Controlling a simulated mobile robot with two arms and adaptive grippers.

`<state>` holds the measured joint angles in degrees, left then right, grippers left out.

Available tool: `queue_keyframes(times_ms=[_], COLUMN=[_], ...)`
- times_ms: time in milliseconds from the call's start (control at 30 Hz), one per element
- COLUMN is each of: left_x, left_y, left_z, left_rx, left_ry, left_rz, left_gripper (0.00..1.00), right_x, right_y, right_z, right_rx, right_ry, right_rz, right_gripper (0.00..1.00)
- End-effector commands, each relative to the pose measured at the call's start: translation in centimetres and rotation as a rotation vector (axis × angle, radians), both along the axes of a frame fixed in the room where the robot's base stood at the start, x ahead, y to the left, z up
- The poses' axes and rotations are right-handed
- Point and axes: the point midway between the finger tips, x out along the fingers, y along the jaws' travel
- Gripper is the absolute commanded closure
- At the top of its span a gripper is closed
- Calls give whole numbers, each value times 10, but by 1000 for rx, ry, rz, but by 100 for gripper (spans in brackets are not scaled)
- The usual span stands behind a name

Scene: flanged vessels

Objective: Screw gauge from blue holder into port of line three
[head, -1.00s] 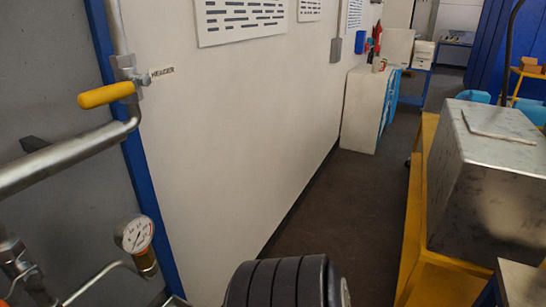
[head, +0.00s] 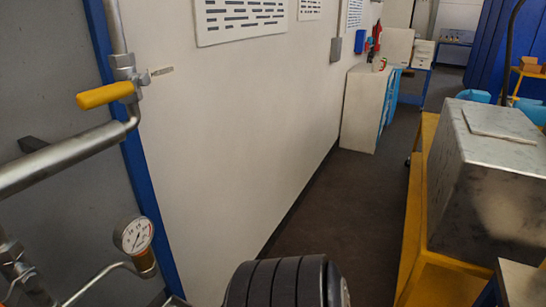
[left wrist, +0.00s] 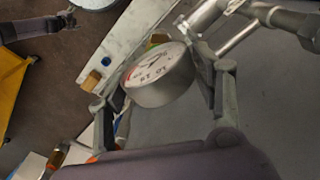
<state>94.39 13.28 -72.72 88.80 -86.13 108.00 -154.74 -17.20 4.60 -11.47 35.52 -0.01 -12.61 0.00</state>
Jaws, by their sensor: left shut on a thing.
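In the left wrist view a round gauge (left wrist: 160,80) with a pale dial and a metal case sits between the fingers of my left gripper (left wrist: 158,72), which is shut on it. The gauge is tilted, and its stem is hidden. In the head view a gauge (head: 133,235) with a white dial stands on a brass fitting (head: 145,263) at the lower left, beside a thin bent pipe (head: 95,280). I cannot tell whether both views show the same gauge. My left gripper cannot be made out in the head view. My right gripper, the blue holder and line three cannot be identified.
Silver pipework with a yellow valve handle (head: 105,95) runs along the left. A metal box (head: 490,180) stands on a yellow cart (head: 412,220) at the right. A white cabinet (head: 368,108) stands by the wall. The floor between is clear.

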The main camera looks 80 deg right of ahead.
Motion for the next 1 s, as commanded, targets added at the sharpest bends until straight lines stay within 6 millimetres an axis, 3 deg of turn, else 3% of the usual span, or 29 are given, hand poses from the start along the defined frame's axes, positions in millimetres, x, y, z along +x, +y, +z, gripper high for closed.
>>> queue_keyframes(times_ms=[133,167,500,833,1000], left_x=[-1,-1,-2,-2,-1], left_y=[1,1,1,0,0], left_z=[1,1,-1,0,20], left_rx=[4,5,5,5,3], left_ry=[1,2,4,5,1], left_rz=[-24,-24,-20,-19,-18], left_gripper=[98,38,16,16,16], right_x=[0,0,0,0,0], right_y=[-2,-2,-2,1,1], right_z=[0,0,0,0,0], right_rx=[-2,-2,-2,1,1], right_ry=[1,1,1,-1,-1], right_rz=[1,1,1,-1,-1], right_gripper=[20,20,20,20,20])
